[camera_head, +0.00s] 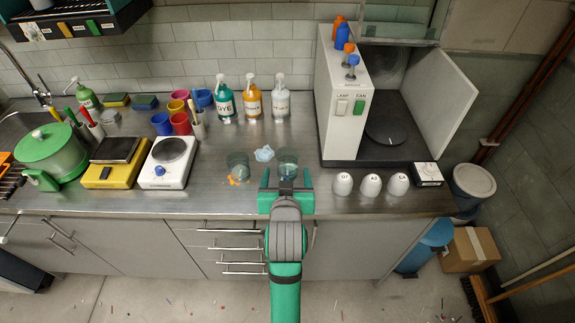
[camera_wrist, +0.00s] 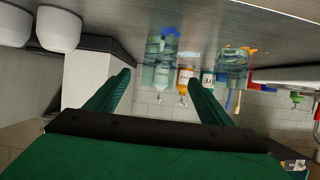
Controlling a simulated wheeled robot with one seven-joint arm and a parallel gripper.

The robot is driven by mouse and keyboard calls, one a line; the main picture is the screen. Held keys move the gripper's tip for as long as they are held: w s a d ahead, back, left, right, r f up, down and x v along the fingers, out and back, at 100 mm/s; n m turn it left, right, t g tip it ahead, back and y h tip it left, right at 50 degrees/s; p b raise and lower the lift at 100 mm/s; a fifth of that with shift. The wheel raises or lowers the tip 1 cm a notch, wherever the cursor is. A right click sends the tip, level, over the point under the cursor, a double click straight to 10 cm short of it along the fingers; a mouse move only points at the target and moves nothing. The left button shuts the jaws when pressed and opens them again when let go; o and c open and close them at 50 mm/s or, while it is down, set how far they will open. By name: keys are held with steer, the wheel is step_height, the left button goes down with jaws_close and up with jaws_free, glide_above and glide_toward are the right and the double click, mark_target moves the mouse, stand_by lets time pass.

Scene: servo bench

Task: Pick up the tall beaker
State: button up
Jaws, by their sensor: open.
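Two clear glass beakers stand upright near the bench's front. The right one (camera_head: 288,160) looks slightly taller, so I take it as the tall beaker; the other beaker (camera_head: 238,165) stands to its left. My gripper (camera_head: 286,178) is open and empty, just in front of the right beaker, hiding its lower part in the head view. In the upside-down wrist view, the tall beaker (camera_wrist: 162,48) shows beyond the gap between my fingertips (camera_wrist: 160,76), apart from them. The other beaker (camera_wrist: 232,64) shows to the right, outside the fingers.
A crumpled pale-blue thing (camera_head: 264,153) lies between the beakers, and orange bits (camera_head: 235,181) lie by the left one. White cups (camera_head: 371,185) stand to the right, a hot plate (camera_head: 168,162) to the left. Labelled bottles (camera_head: 252,97) stand behind. A white cabinet (camera_head: 340,110) stands back right.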

mark_target(288, 159)
steer(key=x, duration=0.7)
steer(key=shift+w+d+f, duration=0.15)
steer(key=shift+w+f, duration=0.25)
steer(key=shift+w, duration=0.15)
steer(key=c, duration=1.2)
steer(key=shift+s, duration=0.1)
